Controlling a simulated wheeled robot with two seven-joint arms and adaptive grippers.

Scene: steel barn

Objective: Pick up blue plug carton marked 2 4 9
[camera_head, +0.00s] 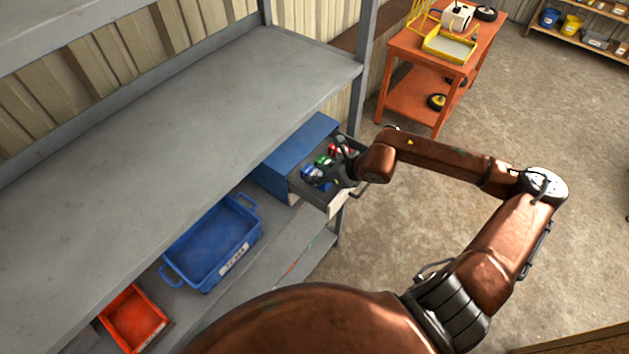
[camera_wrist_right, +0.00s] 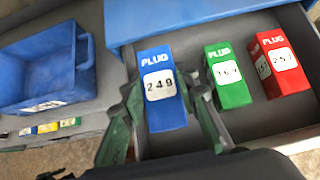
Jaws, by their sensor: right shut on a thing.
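The blue plug carton marked 249 (camera_wrist_right: 161,72) stands in an open grey drawer, its label facing up in the right wrist view. It also shows small in the head view (camera_head: 312,173). My right gripper (camera_wrist_right: 166,92) is shut on the carton, with one dark green finger along each side. In the head view my right gripper (camera_head: 330,174) is over the drawer and partly hides the carton. I cannot tell whether the carton's base touches the drawer floor. My left gripper is not in view.
A green plug carton (camera_wrist_right: 227,75) stands close right of the right finger. The drawer belongs to a blue cabinet (camera_head: 300,145) under a grey shelf (camera_head: 180,110). A blue tote (camera_head: 215,240) and red bin (camera_head: 133,318) sit to the left.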

